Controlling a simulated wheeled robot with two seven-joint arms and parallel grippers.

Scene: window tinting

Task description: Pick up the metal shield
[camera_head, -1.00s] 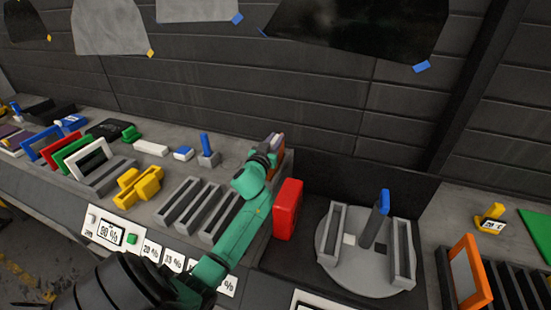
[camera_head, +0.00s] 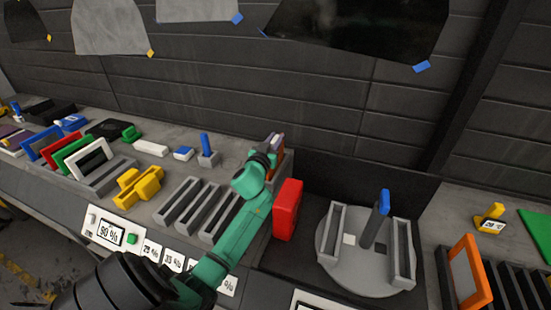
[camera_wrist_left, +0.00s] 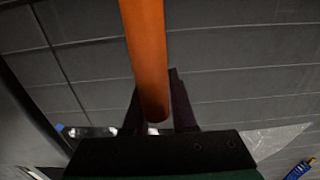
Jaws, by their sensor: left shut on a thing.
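My left gripper (camera_head: 273,145) is above the back of the bench, near the dark wall. In the left wrist view its two dark fingers (camera_wrist_left: 156,105) are shut on an orange bar (camera_wrist_left: 145,50) that runs up out of the picture. In the head view only a small orange-brown piece (camera_head: 280,158) of it shows beside the fingers, partly hidden by the gripper. I cannot tell whether this bar belongs to the metal shield. No other metal shield can be made out for certain. My right gripper is not in view.
A red block (camera_head: 288,210) stands just right of my left arm. Grey slotted holders (camera_head: 182,203) and yellow blocks (camera_head: 139,187) lie to the left. A round grey turntable (camera_head: 338,272) with uprights is to the right, beside an orange frame (camera_head: 486,284).

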